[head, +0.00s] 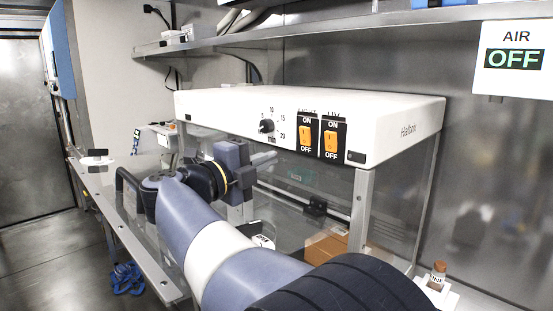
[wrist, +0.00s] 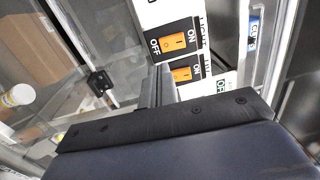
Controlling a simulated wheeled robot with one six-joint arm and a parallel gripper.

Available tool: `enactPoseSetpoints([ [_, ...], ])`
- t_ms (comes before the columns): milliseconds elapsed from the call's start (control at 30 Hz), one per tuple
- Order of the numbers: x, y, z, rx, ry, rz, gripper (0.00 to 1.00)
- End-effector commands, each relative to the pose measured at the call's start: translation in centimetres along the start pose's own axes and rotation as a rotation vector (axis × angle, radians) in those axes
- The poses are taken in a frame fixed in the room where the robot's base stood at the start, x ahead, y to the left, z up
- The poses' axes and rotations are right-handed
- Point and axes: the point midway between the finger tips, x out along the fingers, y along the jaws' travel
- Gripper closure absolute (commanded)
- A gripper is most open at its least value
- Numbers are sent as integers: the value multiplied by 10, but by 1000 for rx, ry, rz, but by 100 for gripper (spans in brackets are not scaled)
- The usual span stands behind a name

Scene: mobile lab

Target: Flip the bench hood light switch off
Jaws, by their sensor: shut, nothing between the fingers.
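The white bench hood (head: 225,108) has two orange rocker switches on its front. The left one, under the partly hidden light label, is the light switch (head: 306,137); the UV switch (head: 330,141) is beside it. Both have ON above and OFF below. In the wrist view the light switch (wrist: 173,43) is in clear sight, and the UV switch (wrist: 183,74) is partly behind my fingers. I cannot surely tell which way either is tipped. My gripper (head: 272,157) is shut and empty, left of and below the light switch; its fingers (wrist: 160,86) look apart from the panel.
A timer knob (head: 266,126) sits left of the switches. Below the hood are clear glass panels and a metal post (head: 360,205). A brown box (head: 326,249) is in the lower area. A shelf (head: 300,22) runs above. An AIR OFF sign (head: 515,58) hangs at right.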

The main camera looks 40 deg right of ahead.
Motion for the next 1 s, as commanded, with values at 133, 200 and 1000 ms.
enactPoseSetpoints([
  [133,-26,6,1,2,-5,0,100],
  [200,-34,6,1,1,-4,0,100],
  [1000,-42,4,0,0,1,0,100],
])
